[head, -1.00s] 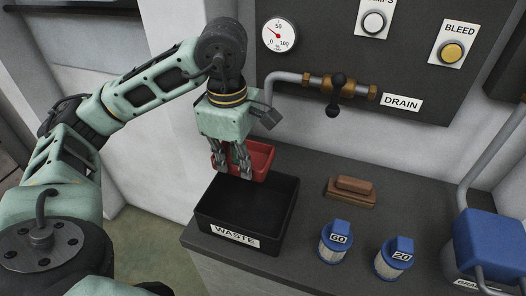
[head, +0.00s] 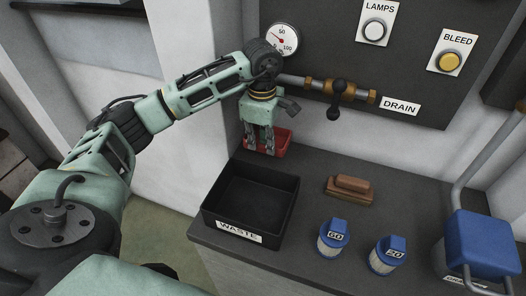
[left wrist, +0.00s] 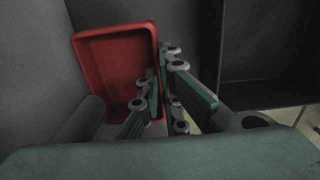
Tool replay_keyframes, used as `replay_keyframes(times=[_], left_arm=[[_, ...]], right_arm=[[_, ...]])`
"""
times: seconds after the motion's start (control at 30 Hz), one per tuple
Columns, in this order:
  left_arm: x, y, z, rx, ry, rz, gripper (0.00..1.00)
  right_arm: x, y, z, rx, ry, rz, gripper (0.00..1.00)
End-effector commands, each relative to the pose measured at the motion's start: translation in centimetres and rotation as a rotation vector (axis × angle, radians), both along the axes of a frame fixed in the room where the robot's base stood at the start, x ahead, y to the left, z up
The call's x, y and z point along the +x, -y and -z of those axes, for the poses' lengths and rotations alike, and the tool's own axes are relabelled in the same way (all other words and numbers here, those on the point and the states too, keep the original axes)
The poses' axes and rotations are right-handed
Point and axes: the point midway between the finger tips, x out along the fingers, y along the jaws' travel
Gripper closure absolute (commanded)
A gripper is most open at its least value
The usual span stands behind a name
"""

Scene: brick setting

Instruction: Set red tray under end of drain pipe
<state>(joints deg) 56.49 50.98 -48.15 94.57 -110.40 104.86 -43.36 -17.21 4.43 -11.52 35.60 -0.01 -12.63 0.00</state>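The red tray (head: 284,140) is at the wall behind the black waste bin, partly hidden by my left gripper (head: 261,150). My left gripper points down and is shut on the tray's side wall. In the left wrist view the tray (left wrist: 112,70) shows its open inside, with the fingers (left wrist: 166,62) at its right wall. The drain pipe (head: 290,78) runs left from the valve. My arm hides its down-turned end, so I cannot tell how the tray lines up with it. Whether the tray touches the counter is unclear. My right gripper is not in view.
The waste bin (head: 287,203) stands empty in front of the tray; its dark side shows in the left wrist view. A brown brush-like block (head: 349,189) and two blue-capped canisters (head: 333,237) (head: 386,256) stand to the right.

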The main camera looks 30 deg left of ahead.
Motion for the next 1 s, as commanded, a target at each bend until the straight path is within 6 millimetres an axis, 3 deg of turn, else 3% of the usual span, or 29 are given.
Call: replay_keyframes(times=[0.3,0.4,0.77,1.0], left_arm=[[-0.1,0.1,4.2,-0.001,0.0,-0.001,1.0],[0.3,0.0,4.6,-0.001,0.002,0.0,1.0],[0.4,-0.1,5.2,-0.001,0.004,0.0,1.0],[0.4,-0.1,5.2,-0.001,0.001,0.0,0.77]], right_arm=[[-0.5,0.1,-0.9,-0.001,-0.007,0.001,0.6],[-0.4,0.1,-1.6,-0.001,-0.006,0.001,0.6],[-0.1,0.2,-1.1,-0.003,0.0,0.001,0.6],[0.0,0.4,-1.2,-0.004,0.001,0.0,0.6]])
